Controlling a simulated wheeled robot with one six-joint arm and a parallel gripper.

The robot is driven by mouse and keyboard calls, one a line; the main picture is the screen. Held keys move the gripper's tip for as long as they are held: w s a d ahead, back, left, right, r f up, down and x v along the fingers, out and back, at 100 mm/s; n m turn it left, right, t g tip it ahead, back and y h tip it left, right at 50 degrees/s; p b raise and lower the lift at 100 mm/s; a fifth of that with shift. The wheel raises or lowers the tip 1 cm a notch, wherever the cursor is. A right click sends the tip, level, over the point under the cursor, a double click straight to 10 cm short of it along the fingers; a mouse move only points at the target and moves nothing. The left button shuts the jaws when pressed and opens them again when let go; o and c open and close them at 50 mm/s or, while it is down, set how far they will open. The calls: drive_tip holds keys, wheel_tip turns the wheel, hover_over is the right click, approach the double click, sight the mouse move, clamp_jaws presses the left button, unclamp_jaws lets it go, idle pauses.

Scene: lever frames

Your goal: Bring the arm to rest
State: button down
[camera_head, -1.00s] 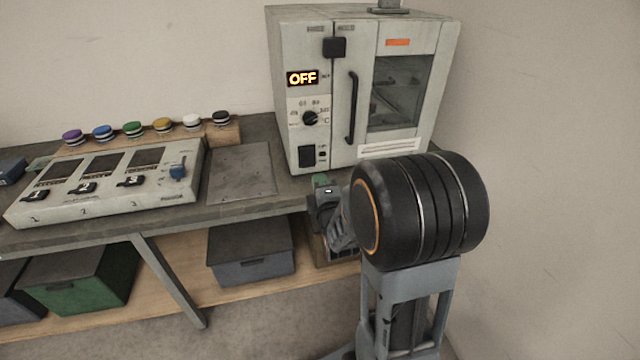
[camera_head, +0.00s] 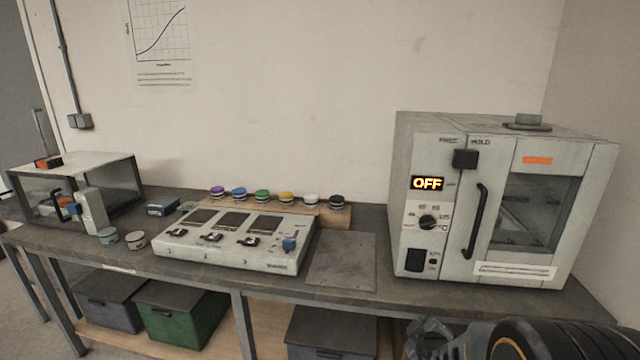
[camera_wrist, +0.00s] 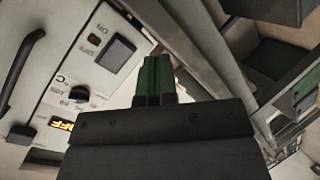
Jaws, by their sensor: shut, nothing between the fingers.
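My gripper (camera_wrist: 153,80) shows in the wrist view with its two green fingers together and nothing between them. Behind it in that view is the oven front with its knob, rocker switch and handle. In the head view my arm (camera_head: 535,340) is at the bottom right corner, mostly cut off by the lower edge. Its grey wrist part (camera_head: 428,338) is just below the bench edge, in front of the oven (camera_head: 405,150). The fingertips cannot be made out there. The oven's door is closed and its display (camera_head: 427,184) reads OFF.
The workbench (camera_head: 210,282) carries a panel with sliders (camera_head: 235,240), a row of coloured knobs (camera_head: 262,196), a bare metal plate (camera_head: 341,260) and a clear-walled box (camera_head: 110,190) at left. Lidded bins (camera_head: 180,305) sit on the shelf below. The oven is close to my arm.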

drive_tip(key=s+a+r+m+g+y+p, duration=0.1)
drive_tip(key=s+a+r+m+g+p, duration=0.25)
drive_tip(key=s, duration=0.25)
drive_tip(key=s+a+r+m+g+y+p, duration=0.1)
drive_tip(key=s+a+r+m+g+p, duration=0.1)
drive_tip(key=s+m+g, duration=0.3)
drive_tip(key=a+p+v, duration=0.2)
drive_tip(key=p+v, duration=0.4)
drive_tip(key=v, duration=0.9)
drive_tip(key=shift+s+a+m+g+y, duration=0.15)
drive_tip(key=shift+a+m+g+y, duration=0.2)
drive_tip(key=shift+a+y, duration=0.1)
drive_tip(key=shift+r, duration=0.1)
